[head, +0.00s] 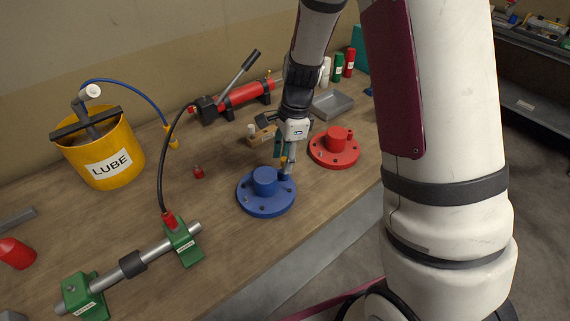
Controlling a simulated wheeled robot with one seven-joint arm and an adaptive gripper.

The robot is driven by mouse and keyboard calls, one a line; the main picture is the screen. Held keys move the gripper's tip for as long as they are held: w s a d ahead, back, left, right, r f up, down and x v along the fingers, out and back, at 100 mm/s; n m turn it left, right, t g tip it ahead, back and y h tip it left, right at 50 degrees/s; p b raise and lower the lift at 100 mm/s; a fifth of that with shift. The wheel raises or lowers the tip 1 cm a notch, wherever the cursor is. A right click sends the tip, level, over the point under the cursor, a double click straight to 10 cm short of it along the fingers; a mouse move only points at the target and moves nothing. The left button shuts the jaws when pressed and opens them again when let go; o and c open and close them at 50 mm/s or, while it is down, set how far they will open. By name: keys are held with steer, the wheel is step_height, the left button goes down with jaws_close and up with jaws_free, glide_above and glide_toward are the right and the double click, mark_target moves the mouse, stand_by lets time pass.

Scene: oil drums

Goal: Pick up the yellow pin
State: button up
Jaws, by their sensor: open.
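My gripper (286,165) is open and points down over the back right part of the blue flange (265,207), beside its raised centre hub. A small yellow piece (283,161), likely the yellow pin, shows at the fingers. It is too small and too covered by the gripper to tell whether it is between the fingers or behind them, or what it rests on. The blue flange lies flat on the wooden bench with several holes around its rim.
A red flange (334,158) lies right of the gripper, with a grey tray (331,104) behind. A red hand pump (243,96) stands at the back. A yellow LUBE bucket (101,173) and a green-ended shaft stand (132,264) are left. Bare bench (228,250) lies in front.

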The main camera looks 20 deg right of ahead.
steer(key=shift+a+f, duration=0.1)
steer(key=shift+f, duration=0.4)
jaws_close()
steer(key=shift+r, duration=0.1)
